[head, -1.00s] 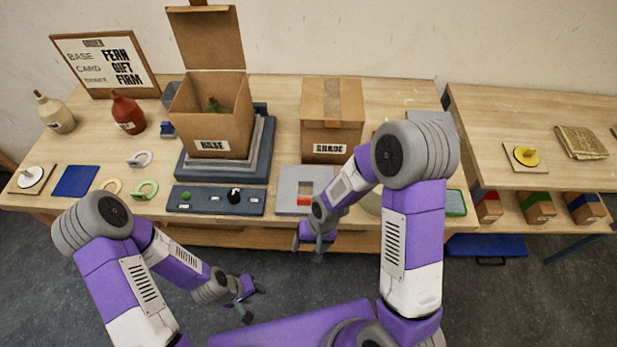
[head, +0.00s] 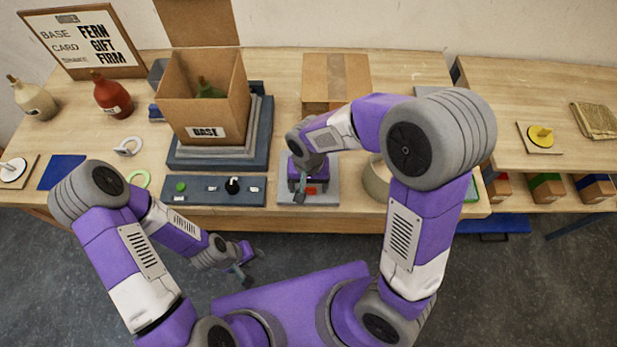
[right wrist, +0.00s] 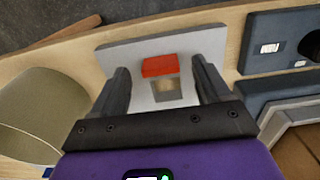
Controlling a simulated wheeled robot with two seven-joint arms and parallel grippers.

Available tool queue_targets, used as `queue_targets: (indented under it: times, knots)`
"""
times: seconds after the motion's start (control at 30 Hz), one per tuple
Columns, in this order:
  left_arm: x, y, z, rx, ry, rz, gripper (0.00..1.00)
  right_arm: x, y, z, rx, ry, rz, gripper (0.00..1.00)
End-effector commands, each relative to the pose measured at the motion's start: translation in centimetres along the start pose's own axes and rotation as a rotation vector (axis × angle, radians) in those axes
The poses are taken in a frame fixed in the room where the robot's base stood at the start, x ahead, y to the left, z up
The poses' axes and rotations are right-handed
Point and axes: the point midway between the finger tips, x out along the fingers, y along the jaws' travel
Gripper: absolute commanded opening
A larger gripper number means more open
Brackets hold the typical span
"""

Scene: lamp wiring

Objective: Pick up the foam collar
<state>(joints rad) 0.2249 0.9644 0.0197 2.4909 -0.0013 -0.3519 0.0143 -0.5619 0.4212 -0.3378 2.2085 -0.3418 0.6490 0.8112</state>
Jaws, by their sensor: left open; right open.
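A light grey flat slab with a square hole and a red tab, which looks like the foam collar (head: 329,178), lies on the table in front of the closed box. In the right wrist view the foam collar (right wrist: 196,46) shows its red tab (right wrist: 158,67) beside the hole, with wood visible through it. My right gripper (head: 303,192) is open above the collar. In the right wrist view its two fingers stand either side of the red tab and hole, apart from the tab. Contact with the slab cannot be told. My left gripper (head: 243,270) is open and empty, over the floor before the table.
A control panel (head: 216,191) lies left of the collar, and a tan round shade-like thing (head: 376,182) stands close on its right. An open box (head: 207,118) on a dark stepped base stands behind the panel. A closed cardboard box (head: 336,78) stands behind the collar.

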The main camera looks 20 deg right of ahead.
Motion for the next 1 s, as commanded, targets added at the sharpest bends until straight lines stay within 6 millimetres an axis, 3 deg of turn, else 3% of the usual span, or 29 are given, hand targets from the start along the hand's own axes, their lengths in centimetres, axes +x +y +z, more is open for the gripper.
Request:
queue_targets:
  times: [0.1,0.33,0.8,1.0]
  knots:
    - [0.26,-0.09,-0.02,0.0,0.0,0.0,0.43,1.0,0.02,0.04,0.0,-0.001,0.001,0.77]
    - [0.2,-0.07,-0.02,0.0,0.0,0.0,0.43,0.99,-0.01,0.02,0.0,0.0,-0.001,0.77]
    - [0.2,-0.07,-0.02,0.0,0.0,0.0,0.43,0.97,-0.03,0.02,0.0,0.0,-0.001,0.05]
    - [0.2,-0.07,-0.02,0.0,0.0,0.0,0.43,0.95,-0.03,0.01,0.0,0.0,-0.001,0.02]
